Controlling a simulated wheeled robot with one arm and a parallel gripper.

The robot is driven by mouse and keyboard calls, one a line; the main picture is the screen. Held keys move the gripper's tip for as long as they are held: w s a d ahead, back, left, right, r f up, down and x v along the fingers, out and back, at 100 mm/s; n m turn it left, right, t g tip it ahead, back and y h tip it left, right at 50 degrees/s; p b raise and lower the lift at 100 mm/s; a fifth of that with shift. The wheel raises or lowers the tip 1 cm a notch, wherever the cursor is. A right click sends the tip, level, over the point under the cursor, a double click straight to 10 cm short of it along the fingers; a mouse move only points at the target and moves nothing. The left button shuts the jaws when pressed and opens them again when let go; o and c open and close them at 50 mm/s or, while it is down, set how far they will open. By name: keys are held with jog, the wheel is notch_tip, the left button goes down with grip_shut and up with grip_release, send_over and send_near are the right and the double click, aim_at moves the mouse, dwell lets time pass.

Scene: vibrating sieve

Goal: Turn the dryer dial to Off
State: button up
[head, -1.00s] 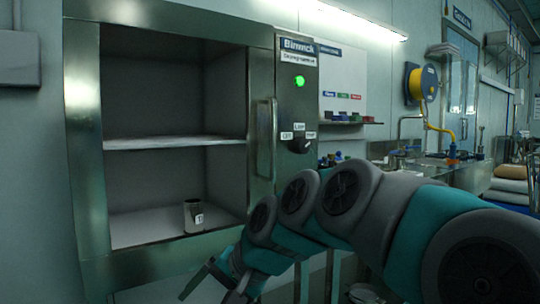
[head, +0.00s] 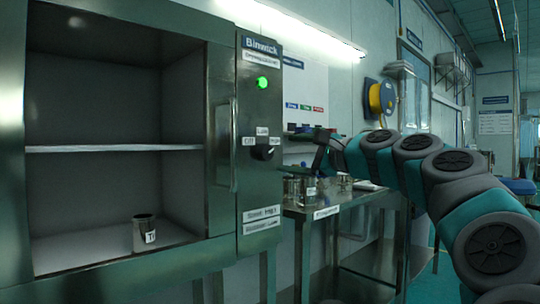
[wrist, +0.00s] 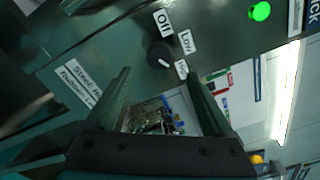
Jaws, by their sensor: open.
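The dryer dial (head: 263,152) is a dark round knob on the front panel of the steel dryer (head: 225,215), below a lit green lamp (head: 262,82). In the wrist view the dial (wrist: 159,55) has a white mark toward the lower right, on the side of the partly hidden third label (wrist: 181,69), away from the Off label (wrist: 163,20). The Low label (wrist: 187,41) lies between them. My gripper (head: 295,143) is open and empty, just right of the dial in the head view. In the wrist view the dial is beyond and between its fingertips (wrist: 157,74), apparently untouched.
The dryer's open compartment holds a small labelled metal cup (head: 145,235) below its middle shelf (head: 120,149). A steel side table (head: 330,208) with several metal vessels stands right of the dryer, below my gripper. A vertical handle (head: 233,145) stands out left of the dial.

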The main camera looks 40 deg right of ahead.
aim_at(269, 153)
jog(key=w, duration=0.7)
jog(key=shift+a+f, duration=0.1)
jog(key=shift+a, duration=0.2)
jog(key=shift+s, duration=0.1)
jog(key=shift+c, duration=0.2)
jog(key=c, duration=1.3)
